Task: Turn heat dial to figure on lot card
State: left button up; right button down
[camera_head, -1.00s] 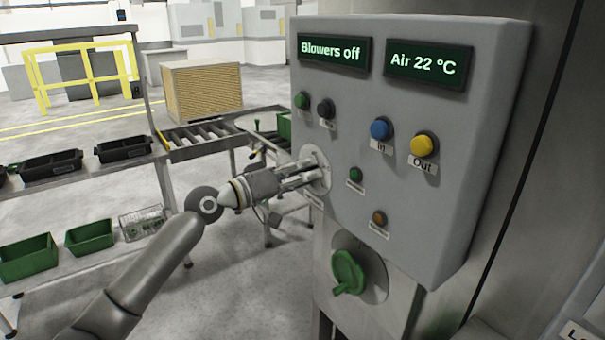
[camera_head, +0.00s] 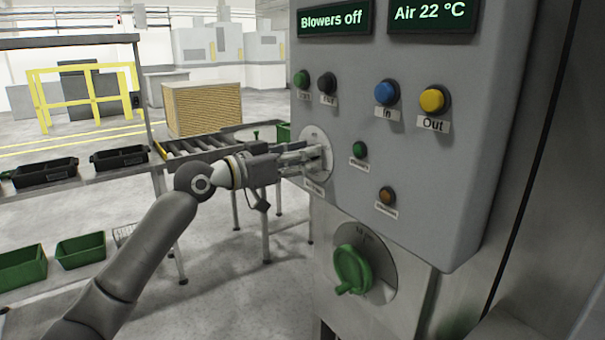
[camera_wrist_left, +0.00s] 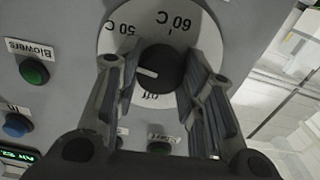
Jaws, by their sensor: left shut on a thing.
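The heat dial (camera_wrist_left: 162,70) is a black knob on a white round plate (camera_head: 316,143) at the panel's lower left. In the left wrist view the plate carries the marks 50 C, 60 C and Off. The knob's white pointer line aims to the left of that picture, between Off and 50 C. My left gripper (camera_head: 312,160) is at the dial, its two fingers on either side of the knob, shut on it; the fingers hide most of the dial in the head view. The lot card is not readable in either view. My right gripper is not in view.
The grey panel (camera_head: 420,180) has displays reading "Blowers off" (camera_head: 333,20) and "Air 22 °C" (camera_head: 430,12). Blue (camera_head: 387,92) and yellow (camera_head: 432,99) buttons lie right of the dial. A green handle (camera_head: 352,268) sits below. A roller conveyor (camera_head: 205,143) stands behind my arm.

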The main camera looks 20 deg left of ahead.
pick_arm(q)
jog(key=shift+f+m+b, duration=0.1)
jog(key=shift+m+b, duration=3.45)
jog(key=shift+m, duration=4.65)
jog(key=shift+c, duration=0.2)
jog(key=o, duration=1)
jog(key=shift+o, duration=0.2)
jog(key=shift+s, duration=0.1)
jog(key=v, duration=1.2)
